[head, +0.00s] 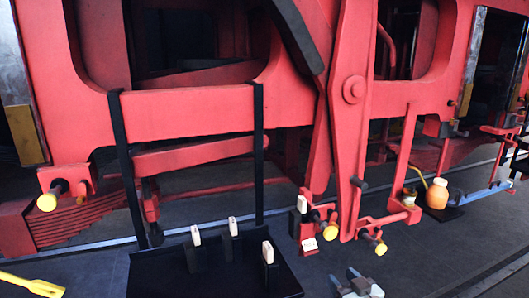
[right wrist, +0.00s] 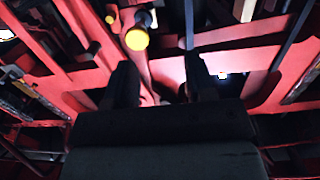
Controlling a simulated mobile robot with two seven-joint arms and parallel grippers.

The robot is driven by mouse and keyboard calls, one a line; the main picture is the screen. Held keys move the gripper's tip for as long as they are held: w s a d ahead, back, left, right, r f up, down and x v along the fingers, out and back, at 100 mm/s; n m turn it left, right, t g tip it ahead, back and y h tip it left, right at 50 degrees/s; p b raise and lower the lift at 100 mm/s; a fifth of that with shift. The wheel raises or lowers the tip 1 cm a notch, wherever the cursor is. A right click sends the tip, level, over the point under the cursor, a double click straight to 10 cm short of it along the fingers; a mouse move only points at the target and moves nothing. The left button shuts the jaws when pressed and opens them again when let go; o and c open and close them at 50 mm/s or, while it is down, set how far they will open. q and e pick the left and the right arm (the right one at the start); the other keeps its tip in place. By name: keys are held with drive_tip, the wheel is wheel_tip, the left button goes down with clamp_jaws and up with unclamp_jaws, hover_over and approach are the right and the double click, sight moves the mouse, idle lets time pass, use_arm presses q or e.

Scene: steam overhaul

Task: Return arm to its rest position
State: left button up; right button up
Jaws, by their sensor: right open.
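My right gripper (head: 356,281) shows at the bottom edge of the head view, right of the middle, in front of the red locomotive frame (head: 190,110). Only its front part is in the picture. In the right wrist view its two dark fingers (right wrist: 163,78) stand apart with nothing held between them. Red framework lies beyond the fingers, and a yellow-ended pin (right wrist: 137,38) shows above them. My left gripper is not in view.
A black tray (head: 160,280) holds several dark blocks with cream tops. Yellow-ended pins (head: 47,201) stick out from the frame. An orange pot (head: 437,194) stands at right. A yellow tool (head: 32,284) lies at lower left. The dark floor at lower right is clear.

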drive_tip(key=s+f+g+p, duration=0.1)
drive_tip(key=s+f, duration=0.3)
drive_tip(key=s, duration=0.6)
drive_tip(key=s+f+g+h+p, duration=0.1)
drive_tip(key=s+f+p, duration=0.3)
drive_tip(key=s, duration=0.6)
drive_tip(key=s+f+g+h+p, duration=0.1)
drive_tip(key=s+f+g+p, duration=0.1)
drive_tip(key=s+f, duration=0.4)
drive_tip(key=s+g, duration=0.1)
drive_tip(key=s, duration=0.3)
drive_tip(key=shift+s+d+f+m, duration=0.15)
drive_tip(key=shift+d+m, duration=0.1)
drive_tip(key=shift+m, duration=0.15)
